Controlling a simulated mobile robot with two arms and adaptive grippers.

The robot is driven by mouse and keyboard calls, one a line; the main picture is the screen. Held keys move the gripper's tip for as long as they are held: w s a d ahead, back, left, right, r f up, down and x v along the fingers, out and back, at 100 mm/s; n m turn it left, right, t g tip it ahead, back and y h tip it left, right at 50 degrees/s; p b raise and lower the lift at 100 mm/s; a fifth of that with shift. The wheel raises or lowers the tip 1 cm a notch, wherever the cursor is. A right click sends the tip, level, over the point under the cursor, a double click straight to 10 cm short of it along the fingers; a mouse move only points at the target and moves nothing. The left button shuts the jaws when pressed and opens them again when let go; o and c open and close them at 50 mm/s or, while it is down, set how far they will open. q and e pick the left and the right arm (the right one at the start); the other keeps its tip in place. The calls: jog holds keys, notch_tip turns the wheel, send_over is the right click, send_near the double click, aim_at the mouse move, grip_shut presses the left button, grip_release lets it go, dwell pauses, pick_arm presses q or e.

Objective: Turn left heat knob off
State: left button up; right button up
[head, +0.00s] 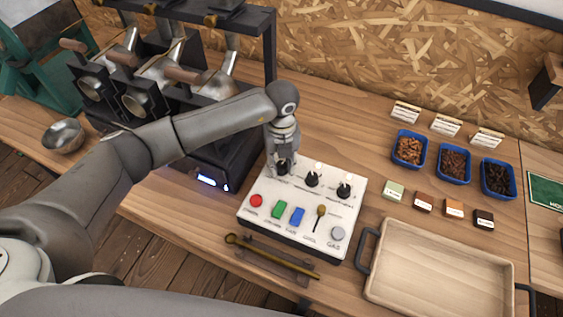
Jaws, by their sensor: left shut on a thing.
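A white control panel (327,211) sits on the wooden bench, with a row of black knobs along its back part. The left knob (282,169) is mostly hidden under my left gripper (283,160), which points down onto it and is shut on it. The middle knob (312,179) and the right knob (344,190) stand free to its right. My right gripper is not in view.
A black roaster machine (207,165) stands close behind and left of the panel. A wooden tray (440,268) with dark handles lies to the right. A long brass spoon (270,256) lies in front. Blue bean trays (411,135) stand at the back right.

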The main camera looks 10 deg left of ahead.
pick_arm(q)
jog(key=n, duration=0.5)
jog(key=shift+n, duration=0.3)
jog(key=n, duration=0.4)
jog(key=shift+n, duration=0.3)
jog(key=n+p, duration=0.1)
jog(key=n, duration=0.3)
jog(key=shift+r+n, duration=0.1)
jog(key=shift+n, duration=0.2)
jog(key=n+p, duration=0.2)
jog(key=n, duration=0.3)
jog(key=shift+n, duration=0.3)
jog(key=o, duration=1.1)
